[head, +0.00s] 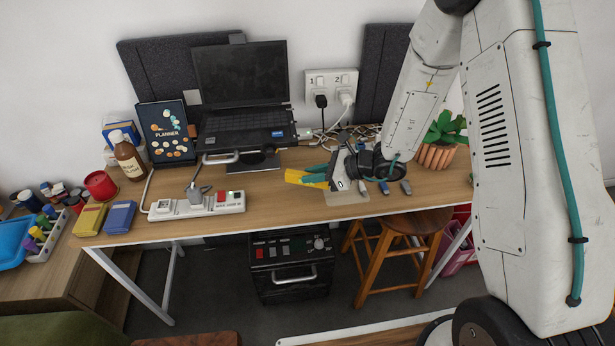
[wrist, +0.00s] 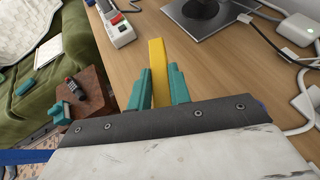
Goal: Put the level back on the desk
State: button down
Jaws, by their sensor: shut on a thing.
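The level (head: 303,179) is a yellow bar, seen in the head view over the middle of the wooden desk (head: 270,191). In the wrist view the level (wrist: 158,62) sticks out forward between the two teal fingers of my gripper (wrist: 158,84). My gripper, also in the head view (head: 318,173), is shut on the level. The level's rear part is hidden by the fingers and the gripper body. I cannot tell whether the level touches the desk top.
A power strip (head: 196,206) lies left of the level near the front edge. A laptop (head: 245,125) on a stand is behind. A potted plant (head: 436,156) is at right, and cables (head: 352,133) run along the back. Bare desk shows between the strip and my gripper.

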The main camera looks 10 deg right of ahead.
jog(key=w, duration=0.1)
jog(key=w+a, duration=0.1)
jog(key=w, duration=0.1)
jog(key=shift+w+a+f, duration=0.1)
jog(key=shift+f, duration=1.8)
jog(key=shift+f, duration=0.15)
jog(key=c, duration=1.3)
grip_release()
